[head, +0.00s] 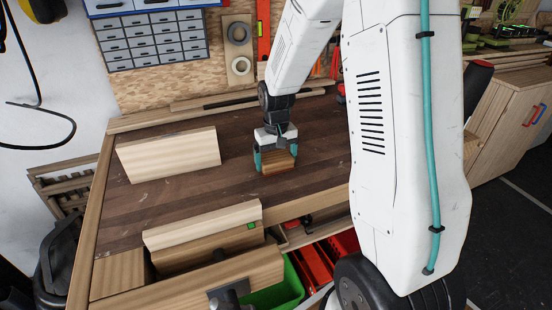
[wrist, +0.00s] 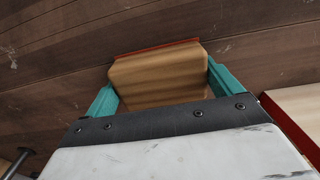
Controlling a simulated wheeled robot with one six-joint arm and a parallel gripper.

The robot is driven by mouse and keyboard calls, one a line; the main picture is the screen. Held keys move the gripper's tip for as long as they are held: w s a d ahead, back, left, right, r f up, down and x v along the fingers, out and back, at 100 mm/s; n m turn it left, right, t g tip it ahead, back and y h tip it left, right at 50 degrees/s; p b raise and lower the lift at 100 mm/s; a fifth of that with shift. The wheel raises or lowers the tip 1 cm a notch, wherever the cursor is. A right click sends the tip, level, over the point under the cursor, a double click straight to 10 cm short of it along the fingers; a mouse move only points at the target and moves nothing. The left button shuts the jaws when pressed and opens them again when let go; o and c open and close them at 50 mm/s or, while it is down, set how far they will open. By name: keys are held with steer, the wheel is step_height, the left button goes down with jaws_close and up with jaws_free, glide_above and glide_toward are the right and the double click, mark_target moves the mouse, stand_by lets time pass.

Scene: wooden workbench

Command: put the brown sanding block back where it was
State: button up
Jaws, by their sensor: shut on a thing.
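A pale wooden board (head: 170,155) stands on the bench left of my gripper. A wooden vise (head: 205,235) is at the front edge, with a green bin (head: 285,290) and red trays (head: 318,265) below. Drawers (head: 153,37) hang behind. The bench between board and gripper is clear.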

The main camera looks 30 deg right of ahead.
mark_target(276, 157)
steer(key=o, duration=0.8)
steer(key=shift+f, duration=0.1)
steer(key=shift+o, duration=0.2)
step_height(276, 157, up, 11)
steer(key=s+a+r, duration=0.4)
steer(key=s+r, duration=0.2)
steer(key=r, duration=0.1)
steer(key=s+a+r+n, duration=0.1)
steer(key=s+a, duration=0.2)
steer(key=s, duration=0.7)
steer(key=s+a+r+n+t, duration=0.1)
steer(key=s+a, duration=0.3)
steer(key=s, duration=0.7)
steer(key=shift+s+r, duration=0.25)
steer(key=shift+s, duration=0.05)
